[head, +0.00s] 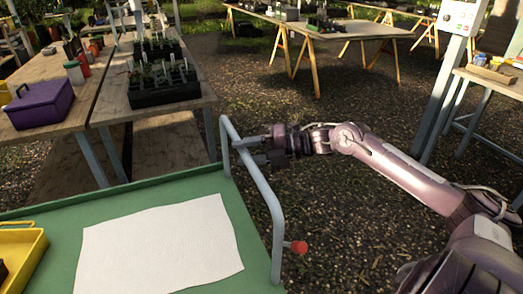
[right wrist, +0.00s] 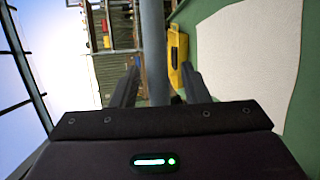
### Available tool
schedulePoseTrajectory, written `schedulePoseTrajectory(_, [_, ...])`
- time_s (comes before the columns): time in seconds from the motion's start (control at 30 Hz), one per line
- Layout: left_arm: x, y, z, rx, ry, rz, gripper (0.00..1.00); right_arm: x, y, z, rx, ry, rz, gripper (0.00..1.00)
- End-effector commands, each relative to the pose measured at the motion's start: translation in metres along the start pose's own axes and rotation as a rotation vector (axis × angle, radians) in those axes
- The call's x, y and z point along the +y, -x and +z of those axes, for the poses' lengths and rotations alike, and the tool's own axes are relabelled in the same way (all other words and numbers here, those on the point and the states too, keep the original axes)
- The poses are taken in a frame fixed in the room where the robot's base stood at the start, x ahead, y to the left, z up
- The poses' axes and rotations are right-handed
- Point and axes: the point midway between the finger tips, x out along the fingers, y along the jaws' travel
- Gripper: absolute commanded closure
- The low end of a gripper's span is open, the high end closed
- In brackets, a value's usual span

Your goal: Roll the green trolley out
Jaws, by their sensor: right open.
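The green trolley (head: 60,238) fills the lower left of the head view. Its grey tubular handle (head: 262,190) rises along its right end, with a red knob (head: 298,247) near the lower end. My right gripper (head: 240,150) reaches in from the right at the upper part of the handle. Its jaws are open. In the right wrist view the handle (right wrist: 153,50) passes upright between the two fingers (right wrist: 158,88), with gaps showing beside it. My left gripper is out of view.
A white sheet (head: 160,248) and a yellow tray (head: 22,262) lie on the trolley. Wooden benches with a purple box (head: 40,104) and a black plant tray (head: 163,84) stand behind it. Gravel floor (head: 330,225) is open to the right, with a grey post (head: 440,95) farther back.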

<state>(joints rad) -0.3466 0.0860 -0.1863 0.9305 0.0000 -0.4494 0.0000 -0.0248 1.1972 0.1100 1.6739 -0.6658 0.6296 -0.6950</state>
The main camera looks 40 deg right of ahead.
Motion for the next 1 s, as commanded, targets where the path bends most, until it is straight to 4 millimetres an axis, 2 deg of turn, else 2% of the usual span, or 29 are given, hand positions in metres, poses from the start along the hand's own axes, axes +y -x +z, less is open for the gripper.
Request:
schedulePoseTrajectory(0.13, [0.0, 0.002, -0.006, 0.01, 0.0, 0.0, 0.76, -0.002, 0.019, -0.001, 0.001, -0.003, -0.002, 0.59])
schedulePoseTrajectory(0.43, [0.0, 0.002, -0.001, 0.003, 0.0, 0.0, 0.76, -0.001, 0.049, 0.0, 0.001, -0.002, -0.001, 0.59])
schedulePoseTrajectory(0.7, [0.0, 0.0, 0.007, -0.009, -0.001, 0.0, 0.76, 0.0, 0.054, 0.0, 0.002, 0.0, 0.001, 0.59])
schedulePoseTrajectory(1.0, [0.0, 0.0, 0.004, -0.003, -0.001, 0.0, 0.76, 0.0, 0.054, 0.0, 0.002, 0.0, 0.0, 0.59])
